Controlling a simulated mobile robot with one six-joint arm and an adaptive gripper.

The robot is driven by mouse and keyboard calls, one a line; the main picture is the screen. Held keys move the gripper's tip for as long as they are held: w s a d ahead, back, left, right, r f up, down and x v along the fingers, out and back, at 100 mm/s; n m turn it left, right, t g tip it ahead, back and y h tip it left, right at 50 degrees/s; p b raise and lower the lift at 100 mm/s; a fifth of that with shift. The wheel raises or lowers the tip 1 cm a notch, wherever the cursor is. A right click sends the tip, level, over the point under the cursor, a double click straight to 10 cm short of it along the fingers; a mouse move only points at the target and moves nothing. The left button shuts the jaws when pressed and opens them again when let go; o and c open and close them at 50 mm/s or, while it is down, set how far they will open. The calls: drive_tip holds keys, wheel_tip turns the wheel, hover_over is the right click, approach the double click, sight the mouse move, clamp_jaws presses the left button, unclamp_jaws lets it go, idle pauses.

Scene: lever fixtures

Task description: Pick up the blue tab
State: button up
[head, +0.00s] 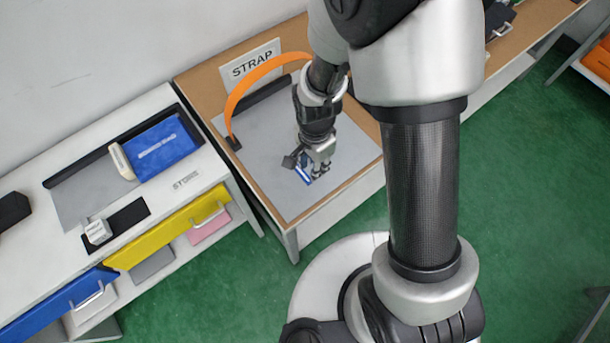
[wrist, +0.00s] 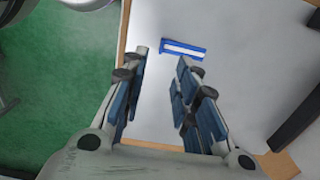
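The blue tab (wrist: 184,48) is a small blue strip with a white line along it. In the wrist view it lies on the grey top of the strap table (wrist: 240,50), just beyond my fingertips. My gripper (wrist: 160,62) is open, with an empty gap between its fingers. The tab is nearer the right finger than the left one in that view. In the head view my gripper (head: 318,168) points down over the table, and the blue tab (head: 304,175) shows next to the fingers, partly hidden. I cannot tell the height of the fingertips above the table.
An orange strap (head: 238,92) arches over the table's back left side. A sign reading STRAP (head: 251,62) and a black bar (head: 268,96) stand at the back. Left is a white bench (head: 197,187) with a blue box (head: 165,146). The grey surface around the tab is mostly clear.

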sight(303, 173)
wheel_tip(303, 173, down, 3)
drive_tip(key=shift+r+b, duration=0.2)
drive_tip(key=shift+b, duration=0.1)
drive_tip(key=f, duration=0.1)
drive_tip(key=f+b, duration=0.1)
drive_tip(key=f, duration=0.1)
drive_tip(key=f+b, duration=0.1)
drive_tip(key=f, duration=0.1)
drive_tip(key=shift+s+a+f, duration=0.1)
drive_tip(key=shift+a, duration=0.2)
clamp_jaws()
